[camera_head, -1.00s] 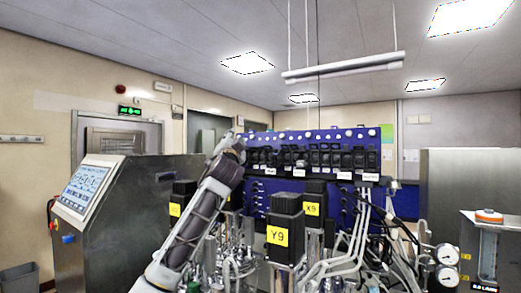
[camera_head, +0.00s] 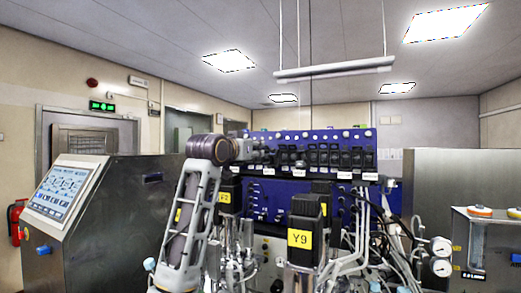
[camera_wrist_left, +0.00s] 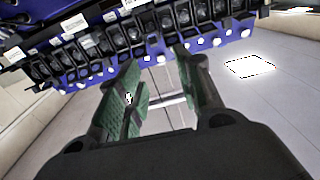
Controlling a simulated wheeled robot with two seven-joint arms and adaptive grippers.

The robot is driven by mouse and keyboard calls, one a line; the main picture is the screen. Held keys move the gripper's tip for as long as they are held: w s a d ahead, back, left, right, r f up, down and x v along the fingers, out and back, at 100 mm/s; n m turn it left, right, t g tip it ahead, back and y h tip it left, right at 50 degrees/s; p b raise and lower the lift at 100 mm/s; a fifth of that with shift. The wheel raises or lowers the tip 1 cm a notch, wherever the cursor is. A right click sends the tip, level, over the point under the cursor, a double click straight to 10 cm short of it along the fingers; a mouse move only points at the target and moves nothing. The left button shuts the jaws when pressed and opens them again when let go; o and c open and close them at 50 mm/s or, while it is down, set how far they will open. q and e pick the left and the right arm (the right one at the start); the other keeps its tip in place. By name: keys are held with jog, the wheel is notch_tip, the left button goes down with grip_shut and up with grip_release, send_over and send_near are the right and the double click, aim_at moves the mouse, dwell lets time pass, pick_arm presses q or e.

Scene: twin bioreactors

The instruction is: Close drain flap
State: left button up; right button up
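I cannot make out a drain flap in either view. My left arm rises from the bottom of the head view. My left gripper (camera_head: 258,153) is small and dark there, pointing right in front of the row of black modules (camera_head: 325,157) on the blue panel (camera_head: 310,135). In the left wrist view, my left gripper (camera_wrist_left: 160,78) has its green-padded fingers apart with nothing between them. The black modules (camera_wrist_left: 120,40) lie beyond the fingertips, and that picture is strongly tilted. My right gripper is not in view.
Black motor units with yellow labels, one marked Y9 (camera_head: 303,238), stand among tubes and steel vessels. A steel console with a screen (camera_head: 62,190) stands left. Pressure gauges (camera_head: 441,256) and a clear container (camera_head: 478,248) are at right.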

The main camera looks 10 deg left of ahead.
pick_arm(q)
jog(key=shift+s+d, duration=0.1)
jog(key=shift+d, duration=0.25)
jog(key=shift+d, duration=0.1)
jog(key=p, duration=0.5)
send_near(273, 151)
jog(key=shift+r+x, duration=0.55)
jog(key=shift+x, duration=3.45)
jog(key=shift+w+p, duration=0.2)
jog(key=shift+p, duration=0.1)
